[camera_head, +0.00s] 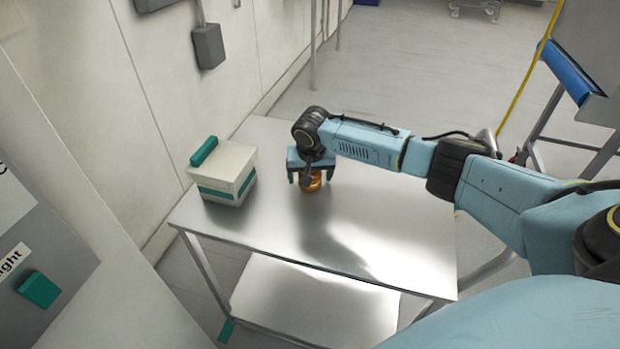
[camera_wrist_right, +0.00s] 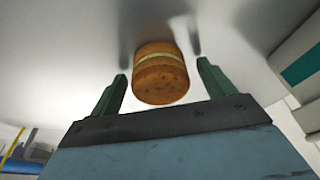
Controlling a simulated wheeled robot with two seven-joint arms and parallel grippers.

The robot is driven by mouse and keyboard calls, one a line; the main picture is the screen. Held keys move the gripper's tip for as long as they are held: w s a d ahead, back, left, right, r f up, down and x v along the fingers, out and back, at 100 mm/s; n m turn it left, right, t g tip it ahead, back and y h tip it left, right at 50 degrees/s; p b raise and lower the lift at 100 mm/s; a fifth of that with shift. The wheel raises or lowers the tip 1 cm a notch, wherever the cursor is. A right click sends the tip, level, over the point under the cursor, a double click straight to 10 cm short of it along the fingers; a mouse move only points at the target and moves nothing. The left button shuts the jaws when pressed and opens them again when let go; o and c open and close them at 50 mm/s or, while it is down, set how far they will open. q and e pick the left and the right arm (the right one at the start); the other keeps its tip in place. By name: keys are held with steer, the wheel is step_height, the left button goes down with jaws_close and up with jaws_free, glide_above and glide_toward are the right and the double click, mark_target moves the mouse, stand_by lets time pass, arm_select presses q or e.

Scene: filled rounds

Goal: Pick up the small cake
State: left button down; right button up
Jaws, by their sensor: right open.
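The small cake (camera_head: 311,182) is a round, golden-brown cake standing on the metal table (camera_head: 270,229). In the right wrist view the cake (camera_wrist_right: 160,75) shows a pale filling band around its side. My right gripper (camera_head: 311,178) is over the cake, its jaws pointing down. In the right wrist view its two green fingers (camera_wrist_right: 160,82) are apart, one on each side of the cake, with a gap showing on both sides. The gripper partly hides the cake in the head view. My left gripper is not in view.
A white and teal box (camera_head: 226,178) with a teal handle stands on the table to the left of the cake. The table's front and right parts are clear. A wall runs along the table's left side.

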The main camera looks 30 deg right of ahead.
steer(key=c, duration=0.8)
steer(key=shift+o, duration=0.2)
